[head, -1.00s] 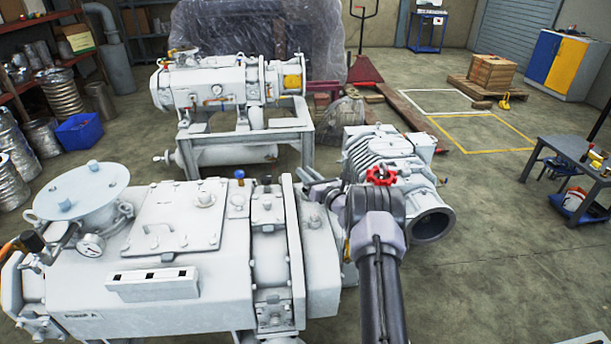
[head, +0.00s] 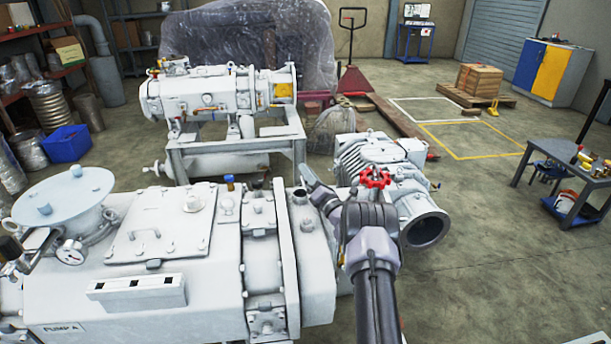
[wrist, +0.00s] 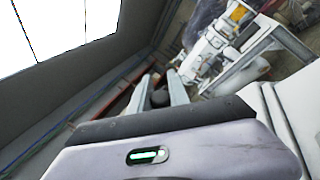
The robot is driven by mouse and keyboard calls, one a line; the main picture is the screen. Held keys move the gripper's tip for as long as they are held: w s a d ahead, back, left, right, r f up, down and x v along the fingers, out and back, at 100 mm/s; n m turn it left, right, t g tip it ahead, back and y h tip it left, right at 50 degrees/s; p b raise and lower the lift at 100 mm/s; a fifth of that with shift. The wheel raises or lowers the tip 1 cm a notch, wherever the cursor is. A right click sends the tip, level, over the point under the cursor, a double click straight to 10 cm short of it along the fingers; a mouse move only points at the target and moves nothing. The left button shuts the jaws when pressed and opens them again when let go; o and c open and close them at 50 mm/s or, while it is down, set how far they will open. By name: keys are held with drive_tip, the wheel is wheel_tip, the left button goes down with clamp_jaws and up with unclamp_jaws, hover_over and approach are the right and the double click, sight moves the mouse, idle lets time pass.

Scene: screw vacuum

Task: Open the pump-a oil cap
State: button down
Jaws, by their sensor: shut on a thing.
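Pump A, large and pale grey with its name plate (head: 60,328) at lower left, fills the lower left of the head view. A small blue-topped fitting (head: 229,183) stands up at its rear edge. I cannot tell for sure which fitting is the oil cap. My gripper (head: 307,178) reaches up and left beyond the pump's right end, well right of the blue-topped fitting. In the wrist view its two pale fingers are shut on a dark, rounded thing (wrist: 160,98). I cannot tell whether this is the cap.
A second pump (head: 220,95) stands on a grey frame behind. A machine (head: 385,160) with a red handwheel (head: 375,178) and an open round port is close to my arm. A grey table (head: 585,160) stands at right. Floor between is mostly clear.

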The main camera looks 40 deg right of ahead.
drive_tip(key=shift+d, duration=0.1)
idle(0.4)
drive_tip(key=c, duration=1.3)
unclamp_jaws()
drive_tip(key=p+v, duration=0.5)
drive_tip(key=v, duration=1.2)
drive_tip(key=shift+s+f, duration=0.1)
drive_tip(key=shift+s, duration=0.15)
